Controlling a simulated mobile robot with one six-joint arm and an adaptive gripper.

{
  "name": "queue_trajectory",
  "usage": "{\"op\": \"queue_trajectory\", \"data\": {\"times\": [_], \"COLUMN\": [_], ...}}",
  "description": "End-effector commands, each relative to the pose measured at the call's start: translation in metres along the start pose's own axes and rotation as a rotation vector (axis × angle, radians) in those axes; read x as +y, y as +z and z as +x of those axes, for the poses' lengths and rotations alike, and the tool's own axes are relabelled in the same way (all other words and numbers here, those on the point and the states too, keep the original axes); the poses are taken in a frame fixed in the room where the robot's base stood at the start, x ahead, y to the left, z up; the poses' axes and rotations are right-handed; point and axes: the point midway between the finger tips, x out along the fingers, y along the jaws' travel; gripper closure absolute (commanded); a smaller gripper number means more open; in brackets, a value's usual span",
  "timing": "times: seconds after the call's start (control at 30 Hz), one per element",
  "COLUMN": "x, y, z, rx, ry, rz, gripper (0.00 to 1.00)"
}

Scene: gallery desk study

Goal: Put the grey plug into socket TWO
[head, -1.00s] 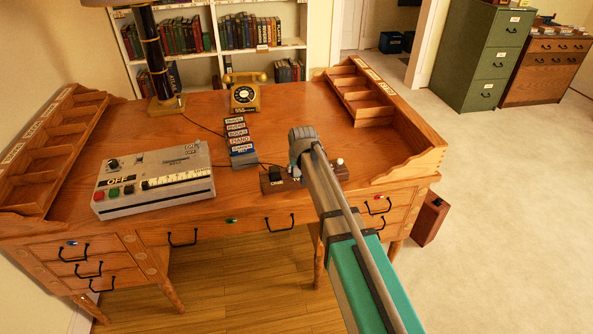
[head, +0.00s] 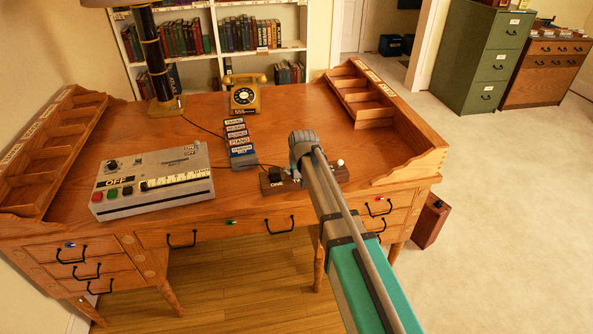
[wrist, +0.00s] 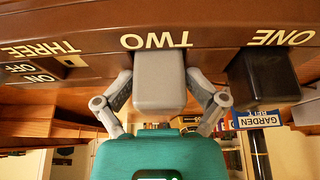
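The grey plug (wrist: 160,85) is between the two fingers of my gripper (wrist: 160,98) in the wrist view, with a finger against each side. It is lined up with the label TWO on the brown socket strip (wrist: 100,35). Its far end meets the strip in the picture; I cannot tell whether its pins are in the socket. A black plug (wrist: 262,78) sits at ONE, beside it. THREE has no plug in view. In the head view my gripper (head: 303,145) is over the strip (head: 272,188) at the desk's front, and hides the grey plug.
A grey control box (head: 152,180) is on the left of the desk (head: 200,120). A column of labelled blocks (head: 238,142) and a telephone (head: 244,95) stand behind the strip. Wooden pigeonhole racks (head: 375,110) line both sides. The desk's back right is clear.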

Motion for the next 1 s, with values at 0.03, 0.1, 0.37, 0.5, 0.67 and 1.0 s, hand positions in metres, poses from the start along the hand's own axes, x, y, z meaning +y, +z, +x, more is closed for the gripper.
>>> {"op": "queue_trajectory", "data": {"times": [0.03, 0.1, 0.37, 0.5, 0.67, 1.0], "x": [0.0, 0.0, -0.001, -0.001, -0.001, -0.001], "y": [0.004, 0.004, 0.002, 0.001, -0.001, -0.004], "z": [0.0, 0.0, -0.001, -0.002, -0.006, -0.029], "rx": [-0.007, -0.006, -0.003, -0.002, -0.001, -0.001], "ry": [0.0, 0.0, -0.001, 0.0, 0.0, 0.0], "rz": [0.0, 0.0, -0.001, -0.001, -0.001, -0.001], "gripper": [0.15, 0.15, 0.15, 0.15, 0.15, 0.15]}}
